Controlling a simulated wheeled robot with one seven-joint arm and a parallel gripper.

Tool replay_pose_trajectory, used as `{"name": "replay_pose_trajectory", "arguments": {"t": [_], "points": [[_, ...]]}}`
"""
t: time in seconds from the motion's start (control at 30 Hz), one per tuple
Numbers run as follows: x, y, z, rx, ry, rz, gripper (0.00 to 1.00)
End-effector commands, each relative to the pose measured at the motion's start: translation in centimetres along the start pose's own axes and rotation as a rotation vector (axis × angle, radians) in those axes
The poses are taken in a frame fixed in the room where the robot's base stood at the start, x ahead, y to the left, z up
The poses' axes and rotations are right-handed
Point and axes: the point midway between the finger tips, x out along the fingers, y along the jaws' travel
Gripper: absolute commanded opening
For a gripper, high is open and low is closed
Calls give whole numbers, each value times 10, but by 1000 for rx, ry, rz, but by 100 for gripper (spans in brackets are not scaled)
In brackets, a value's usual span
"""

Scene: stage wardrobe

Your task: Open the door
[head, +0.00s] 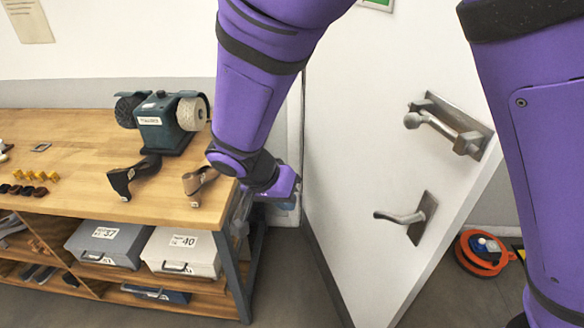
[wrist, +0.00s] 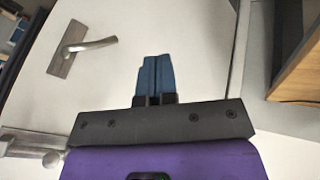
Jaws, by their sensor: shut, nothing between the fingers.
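The white door (head: 360,130) stands at an angle, with its free edge showing on the right and floor visible beyond it. It carries a metal lever handle (head: 402,215) on a plate and, above that, a larger metal latch (head: 447,122). In the wrist view the lever handle (wrist: 88,45) is at upper left and part of the latch (wrist: 30,150) at lower left. My gripper (wrist: 154,75) has its blue fingers together and empty, in front of the door face and apart from the handle. In the head view my purple arm mostly hides it, near the door's left side.
A wooden workbench (head: 60,150) with a bench grinder (head: 160,120) and dark and brown wooden pieces stands left, close to my arm. Grey boxes (head: 105,242) sit on its shelf. An orange cable reel (head: 482,253) lies on the floor beyond the door. Floor between bench and door is clear.

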Motion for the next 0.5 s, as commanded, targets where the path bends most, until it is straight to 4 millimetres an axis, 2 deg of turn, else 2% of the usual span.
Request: {"name": "replay_pose_trajectory", "arguments": {"t": [0.1,0.3,0.5], "points": [[-22,0,2,-3,1,-6,0],[-53,1,3,-1,1,-4,0],[-67,2,4,-2,1,-2,0]]}}
